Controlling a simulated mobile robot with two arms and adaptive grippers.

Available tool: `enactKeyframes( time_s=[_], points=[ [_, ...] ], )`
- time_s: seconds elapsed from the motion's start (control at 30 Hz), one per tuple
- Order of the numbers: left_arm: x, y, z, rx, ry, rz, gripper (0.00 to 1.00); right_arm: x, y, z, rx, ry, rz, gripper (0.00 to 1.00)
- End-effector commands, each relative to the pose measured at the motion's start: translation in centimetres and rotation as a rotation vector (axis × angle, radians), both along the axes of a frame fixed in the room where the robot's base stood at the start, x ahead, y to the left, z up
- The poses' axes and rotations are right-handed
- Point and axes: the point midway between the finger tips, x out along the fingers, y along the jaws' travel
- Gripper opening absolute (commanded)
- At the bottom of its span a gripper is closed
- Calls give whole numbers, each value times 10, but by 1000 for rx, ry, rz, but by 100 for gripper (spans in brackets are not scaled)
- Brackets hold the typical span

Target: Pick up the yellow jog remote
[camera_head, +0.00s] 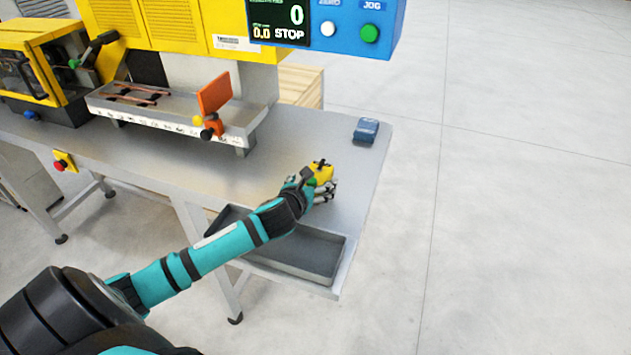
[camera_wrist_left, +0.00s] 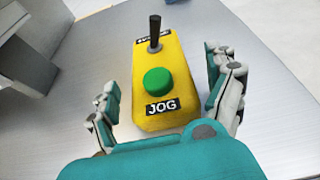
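The yellow jog remote (camera_head: 321,172) lies on the grey metal table near its right end. In the left wrist view the remote (camera_wrist_left: 178,68) shows its green button, black lever and JOG label. My left gripper (camera_head: 322,190) is at the remote. In the left wrist view its fingers (camera_wrist_left: 170,85) stand apart, one on each side of the remote, with a visible gap on the right side. Part of the remote is hidden behind the gripper in the head view. My right gripper is not in view.
A blue object (camera_head: 366,130) lies at the table's back right corner. A dark grey tray (camera_head: 300,252) sits at the front edge, below my left arm. A yellow machine (camera_head: 165,25) stands at the back left. An orange plate (camera_head: 214,95) rises from its grey rail.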

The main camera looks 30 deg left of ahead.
Motion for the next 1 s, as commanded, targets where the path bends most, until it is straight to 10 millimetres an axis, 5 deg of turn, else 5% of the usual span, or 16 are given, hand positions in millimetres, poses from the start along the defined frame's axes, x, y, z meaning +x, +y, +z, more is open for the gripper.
enactKeyframes(
  time_s=[0.47,0.77,1.0],
  points=[
    [0,0,0,0,0,0,23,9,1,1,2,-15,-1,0],
    [1,0,6,1,-5,-1,21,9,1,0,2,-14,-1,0],
    [1,1,49,6,-9,-2,21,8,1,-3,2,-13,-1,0]
  ],
)
